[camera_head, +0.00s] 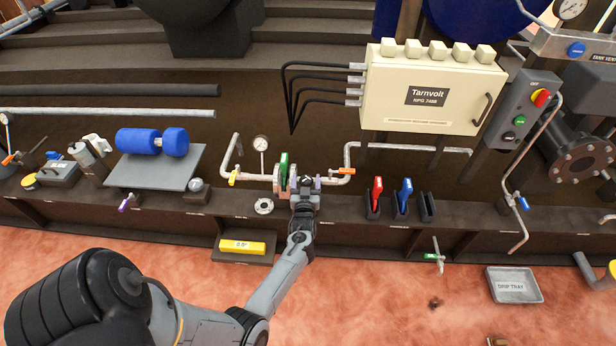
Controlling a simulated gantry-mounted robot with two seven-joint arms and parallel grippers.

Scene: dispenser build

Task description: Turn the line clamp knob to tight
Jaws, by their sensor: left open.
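My left gripper (305,186) reaches in from the lower left and is at the pipe assembly in the middle of the bench. It is open, with its fingers small and pointing away from me. A small purple knob-like part (318,183) shows just right of the gripper. It may be the line clamp knob, but its label and setting cannot be read. The gripper hides part of the assembly, so I cannot tell whether the fingers touch the knob. A green plate (283,166) stands upright in the line just left of the gripper. My right gripper is not in view.
A pressure gauge (261,143) and yellow valve handle (233,178) are left of the gripper; an orange handle (346,171) is right. Red (377,190) and blue (404,192) plates stand in slots. The Tarnvolt box (430,95) rises behind. A drip tray (514,286) lies on the floor.

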